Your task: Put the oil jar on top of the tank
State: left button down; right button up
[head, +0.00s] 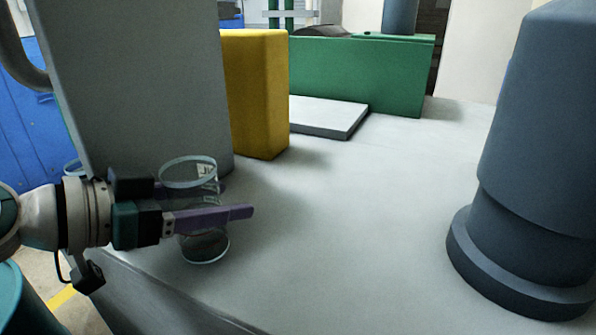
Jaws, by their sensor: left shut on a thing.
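The oil jar (205,247) is a clear glass cylinder with a pale rim and a dark base. It stands upright at the left of the grey surface, and I cannot tell whether its base touches it. My left gripper (232,203) comes in from the left and is shut on the jar around its middle, with one purple finger across the near side. The other finger is mostly hidden behind the jar. I cannot tell for sure which thing is the tank; a large blue-grey cylinder (535,150) stands on the right. My right gripper is not in view.
A tall grey block (140,80) stands close behind the jar. A yellow block (262,95) and a green box (360,75) are farther back, with a low flat slab (325,118) before the green box. The middle of the grey surface (350,220) is clear.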

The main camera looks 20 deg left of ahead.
aim_at(171, 207)
pick_arm(q)
grip_release()
jog(key=shift+f, duration=0.1)
jog(key=shift+r+p, duration=0.3)
jog(key=v, duration=0.3)
jog(key=b+v, duration=0.1)
jog(key=v, duration=0.3)
jog(key=b+v, duration=0.1)
jog(key=v, duration=0.2)
jog(key=shift+s+a+f, duration=0.1)
jog(key=shift+s+f, duration=0.1)
jog(key=shift+s, duration=0.15)
jog(key=s+d+f+n+g+y, duration=0.1)
jog(key=s+d+f+g+y, duration=0.1)
jog(key=s+f+g, duration=0.1)
jog(key=s+d+f+n+g+y, duration=0.1)
jog(key=s+d+f+g+y, duration=0.1)
jog(key=s+d+f+g, duration=0.1)
jog(key=s+d+f+n+g+y, duration=0.1)
jog(key=s+d+f+g+y, duration=0.1)
jog(key=s+f, duration=0.3)
jog(key=shift+s+d+f+g, duration=0.1)
jog(key=shift+s+d+g, duration=0.15)
jog(key=shift+s, duration=0.2)
jog(key=shift+s+d+f+g, duration=0.15)
jog(key=shift+s+d, duration=0.15)
jog(key=shift+s, duration=0.2)
